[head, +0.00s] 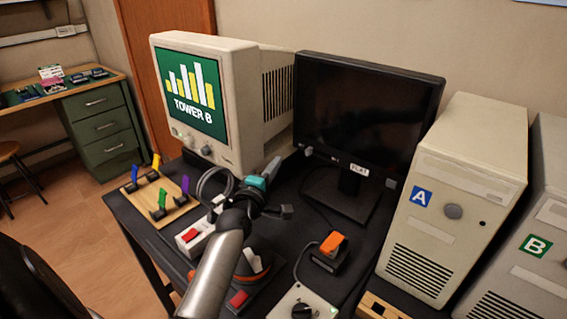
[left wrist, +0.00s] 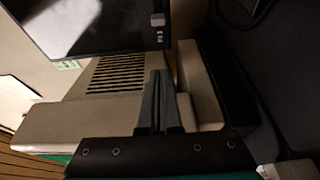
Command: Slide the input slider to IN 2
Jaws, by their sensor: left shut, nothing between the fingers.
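The black flat monitor (head: 370,110) stands at the middle back of the desk. A small pale knob (head: 309,150) shows at the lower left of its bezel, and another pale knob (head: 391,184) at the lower right. In the left wrist view a pale knob (left wrist: 158,19) sits on the dark monitor's edge (left wrist: 90,25), beside small white lettering that seems to read IN 2. My left gripper (head: 268,172) is shut and empty, in front of the flat monitor's left side, apart from the knobs. Its fingers (left wrist: 158,98) are together in the left wrist view. My right gripper is out of view.
A beige TOWER B monitor (head: 235,70) stands left of the flat one. A board of coloured levers (head: 160,200), a red-switch box (head: 193,235) and an orange switch (head: 332,243) lie on the desk. Computer tower A (head: 450,200) and tower B (head: 535,245) stand at right.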

